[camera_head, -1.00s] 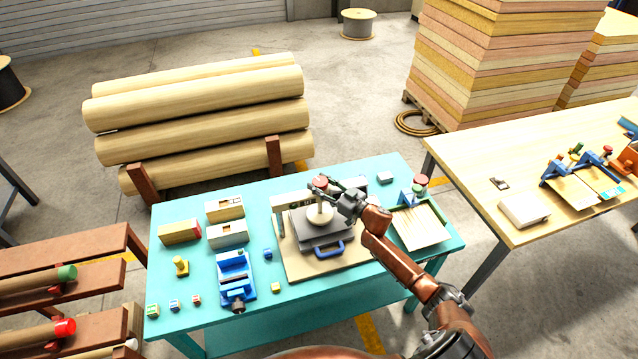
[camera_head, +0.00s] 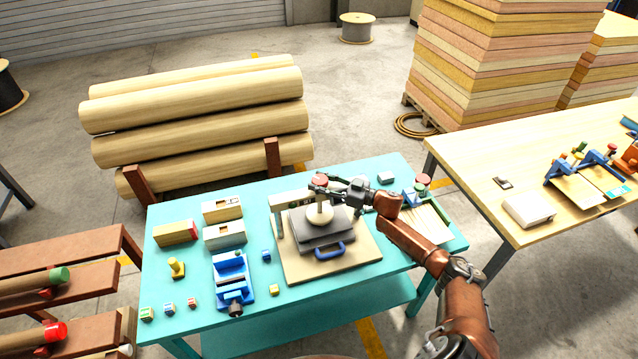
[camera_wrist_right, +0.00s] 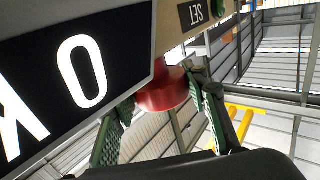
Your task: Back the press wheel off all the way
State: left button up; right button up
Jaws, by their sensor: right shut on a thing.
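The press stands on a tan base board (camera_head: 290,272) on the turquoise table. It has a grey plate with a blue handle (camera_head: 328,250) and a pale round knob-like part (camera_head: 320,216) under its beam. The red press wheel (camera_head: 319,180) sits on top of the beam and also shows in the right wrist view (camera_wrist_right: 162,92). My right gripper (camera_head: 322,184) comes in from the right and is shut on the red wheel, its green-padded fingers (camera_wrist_right: 165,105) on either side of it. My left gripper is not in view.
A wooden table (camera_head: 470,170) stands further right.

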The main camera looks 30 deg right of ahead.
jog(key=o, duration=1.2)
jog(key=v, duration=1.2)
